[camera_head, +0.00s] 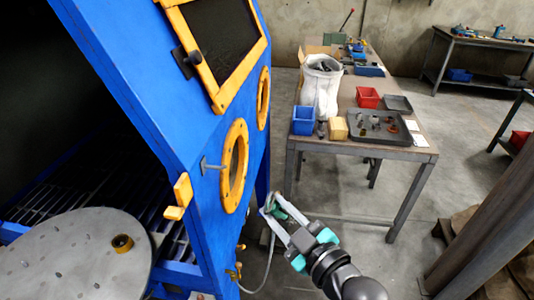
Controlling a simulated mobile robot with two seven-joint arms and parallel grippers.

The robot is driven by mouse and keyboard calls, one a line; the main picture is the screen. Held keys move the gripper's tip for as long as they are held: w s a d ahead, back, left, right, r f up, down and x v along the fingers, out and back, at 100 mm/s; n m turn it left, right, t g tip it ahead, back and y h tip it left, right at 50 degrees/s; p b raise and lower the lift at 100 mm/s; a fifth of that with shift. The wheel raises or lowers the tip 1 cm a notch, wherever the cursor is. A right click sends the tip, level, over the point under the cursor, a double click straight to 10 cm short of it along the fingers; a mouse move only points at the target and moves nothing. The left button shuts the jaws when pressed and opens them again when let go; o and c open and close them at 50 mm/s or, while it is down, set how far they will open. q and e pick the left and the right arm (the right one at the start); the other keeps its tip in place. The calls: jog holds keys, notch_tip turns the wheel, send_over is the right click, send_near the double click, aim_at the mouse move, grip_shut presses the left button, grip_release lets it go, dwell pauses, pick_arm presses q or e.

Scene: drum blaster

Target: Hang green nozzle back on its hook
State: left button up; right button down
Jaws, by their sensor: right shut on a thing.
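My right gripper (276,220) is shut on the green nozzle (277,208), low beside the blue blaster cabinet's right side. The jaws cover part of the nozzle. A thin pale hose (268,262) hangs down from the nozzle and curves toward the cabinet's base. A grey peg-like hook (210,165) sticks out from the blue cabinet (190,120), left of the lower round yellow port. The nozzle is apart from this hook, to its right and lower in the picture. My left gripper is not in view.
Concrete floor is clear between cabinet and table.

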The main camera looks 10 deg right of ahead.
jog(key=w+r+g+p, duration=0.1)
jog(key=w+r+g+y+p, duration=0.1)
jog(key=r+p, duration=0.1)
jog(key=w+r+g+y+p, duration=0.1)
jog(key=p, duration=0.1)
jog(key=shift+w+a+r+g, duration=0.1)
jog(key=shift+a+r+g, duration=0.05)
jog(key=shift+a+g, duration=0.2)
jog(key=shift+w+d+r+g+y+p, duration=0.1)
jog(key=shift+w+r+g+y+p, duration=0.15)
jog(key=shift+g+p, duration=0.35)
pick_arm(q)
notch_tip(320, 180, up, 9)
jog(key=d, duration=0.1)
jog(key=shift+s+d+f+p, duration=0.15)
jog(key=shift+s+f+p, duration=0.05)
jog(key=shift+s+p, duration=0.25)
pick_arm(e)
jog(key=shift+t, duration=0.25)
jog(key=shift+w+a+f, duration=0.3)
jog(key=shift+w+a, duration=0.2)
jog(key=shift+a, duration=0.9)
jog(key=shift+w+a+f, duration=0.35)
jog(key=shift+w+a, duration=0.15)
jog(key=shift+a, duration=0.95)
jog(key=shift+w+a+f, duration=0.3)
jog(key=shift+w+a, duration=0.2)
jog(key=shift+a, duration=0.9)
jog(key=c, duration=0.5)
grip_release()
